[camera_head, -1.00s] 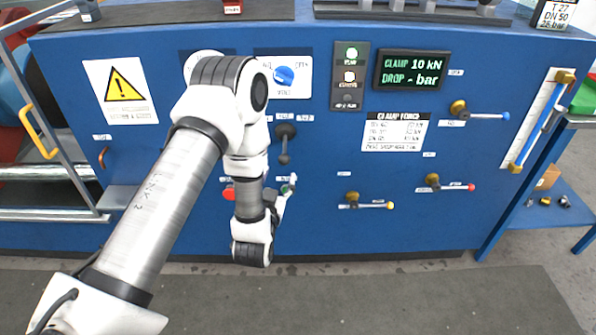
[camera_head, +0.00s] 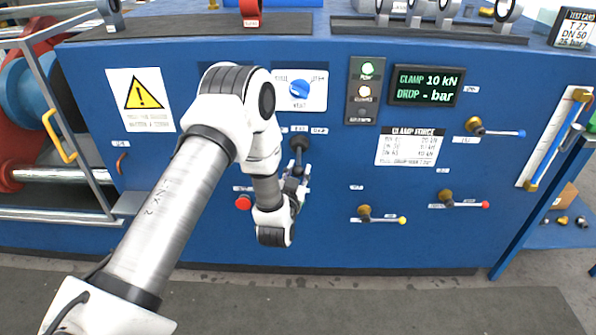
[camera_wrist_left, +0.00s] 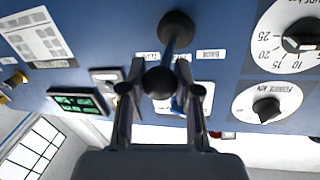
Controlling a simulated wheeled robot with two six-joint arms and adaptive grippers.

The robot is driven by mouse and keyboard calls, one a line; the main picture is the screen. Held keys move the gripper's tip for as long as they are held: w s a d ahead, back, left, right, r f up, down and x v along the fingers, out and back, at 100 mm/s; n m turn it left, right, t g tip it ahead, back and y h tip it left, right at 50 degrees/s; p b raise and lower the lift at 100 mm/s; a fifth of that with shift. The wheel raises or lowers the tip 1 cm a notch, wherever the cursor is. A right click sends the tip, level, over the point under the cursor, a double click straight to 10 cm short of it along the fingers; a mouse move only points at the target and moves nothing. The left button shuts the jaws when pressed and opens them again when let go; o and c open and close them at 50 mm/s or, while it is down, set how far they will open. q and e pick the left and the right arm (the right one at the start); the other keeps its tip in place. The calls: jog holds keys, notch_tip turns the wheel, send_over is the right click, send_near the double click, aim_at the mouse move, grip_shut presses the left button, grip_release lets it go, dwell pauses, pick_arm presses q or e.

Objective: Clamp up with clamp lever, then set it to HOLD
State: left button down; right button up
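My left gripper (camera_head: 301,184) is open around the lever's lower end in the head view; the arm and gripper partly hide the lever there. My right gripper is not in view.
A blue selector knob (camera_head: 299,89) is above the lever and a red button (camera_head: 243,202) is at lower left. Several small valve handles, such as the yellow-tipped one (camera_head: 383,218), are to the right. A yellow-handled guard frame (camera_head: 58,136) stands at left.

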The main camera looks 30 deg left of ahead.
pick_arm(q)
jog(key=shift+w+d+f+n+g+y+b, duration=0.1)
jog(key=shift+w+d+n+g+y+b, duration=0.2)
jog(key=shift+d+n+y+b, duration=0.25)
jog(key=w+n+g+y, duration=0.1)
jog(key=y, duration=0.1)
jog(key=w+d+n+g+y+b, duration=0.1)
jog(key=d+n+g+y, duration=0.1)
jog(key=n+y, duration=0.1)
jog(key=shift+w+d+r+g+y, duration=0.15)
jog(key=shift+w+r+g+y, duration=0.05)
jog(key=shift+w+g+y, duration=0.2)
jog(key=c, duration=0.8)
grip_release()
